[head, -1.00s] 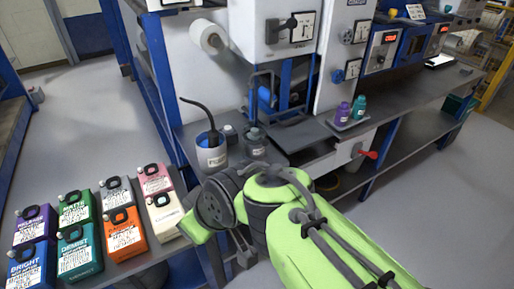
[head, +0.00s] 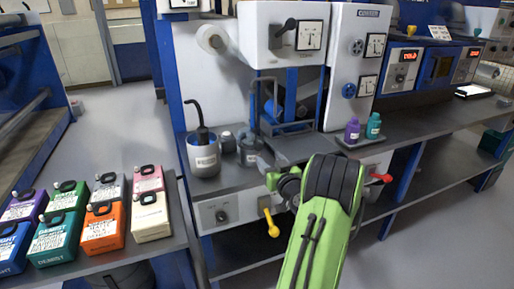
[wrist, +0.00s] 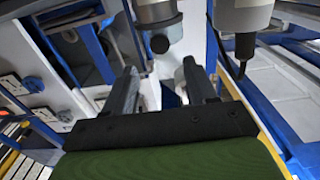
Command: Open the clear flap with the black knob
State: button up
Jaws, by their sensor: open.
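I cannot pick out a clear flap for certain in either view. A black lever handle (head: 288,28) is on the upper white machine box (head: 262,50), and a small dark knob (head: 222,215) is on the low front panel (head: 238,208). My gripper (wrist: 162,88) is open and empty in the wrist view, its two dark fingers apart. In the head view my green arm reaches toward the bench front, and the gripper is mostly hidden by it.
A grey bucket (head: 204,158) with a black handle and a grey jug (head: 250,148) stand on the bench. A yellow handle (head: 271,224) and a red handle (head: 381,178) stick out below. Purple (head: 352,131) and teal (head: 374,126) bottles stand right; several colored canisters stand left.

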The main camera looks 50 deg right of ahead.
aim_at(259, 147)
jog(key=p+x, duration=0.1)
jog(key=x, duration=0.8)
jog(key=shift+w+d+p, duration=0.15)
jog(key=shift+w+p, duration=0.25)
grip_shut()
